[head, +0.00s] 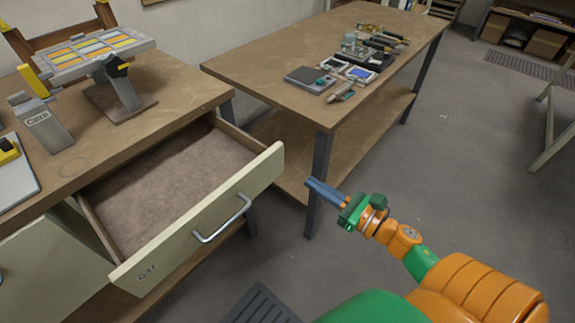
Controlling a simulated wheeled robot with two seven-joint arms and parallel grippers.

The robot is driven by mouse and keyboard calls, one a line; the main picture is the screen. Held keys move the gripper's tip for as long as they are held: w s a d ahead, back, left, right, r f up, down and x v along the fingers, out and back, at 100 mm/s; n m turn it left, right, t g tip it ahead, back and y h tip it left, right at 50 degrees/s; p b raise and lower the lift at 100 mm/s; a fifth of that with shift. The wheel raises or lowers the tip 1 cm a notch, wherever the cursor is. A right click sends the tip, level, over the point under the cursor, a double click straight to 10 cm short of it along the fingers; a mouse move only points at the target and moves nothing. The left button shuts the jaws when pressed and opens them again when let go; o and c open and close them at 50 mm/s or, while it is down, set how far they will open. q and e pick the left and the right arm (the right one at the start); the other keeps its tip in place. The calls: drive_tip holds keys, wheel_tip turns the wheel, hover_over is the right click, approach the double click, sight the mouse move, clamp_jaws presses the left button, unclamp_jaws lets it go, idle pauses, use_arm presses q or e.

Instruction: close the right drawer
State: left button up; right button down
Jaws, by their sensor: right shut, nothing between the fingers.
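The right drawer (205,215) is pulled well out of the left workbench, and its inside looks empty. Its pale green front has a silver bar handle (224,220). My right gripper (308,183) is to the right of the drawer front, apart from it. Its blue-grey fingers are together and hold nothing, and they point left toward the right end of the front. My left gripper does not show.
The workbench top (180,90) carries a tilted rack of coloured pieces (95,48) and a grey stand (40,121). A second table (270,68) holds several tools and devices; its dark metal leg (319,180) stands behind my right gripper. Open grey floor lies at right.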

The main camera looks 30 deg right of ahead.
sight(280, 163)
drive_tip(key=p+x, duration=0.1)
drive_tip(key=x, duration=0.6)
drive_tip(key=shift+w, duration=0.35)
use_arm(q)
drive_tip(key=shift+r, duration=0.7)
use_arm(e)
drive_tip(key=shift+w+a+f, duration=0.1)
drive_tip(key=shift+w+f, duration=0.05)
drive_tip(key=shift+w, duration=0.15)
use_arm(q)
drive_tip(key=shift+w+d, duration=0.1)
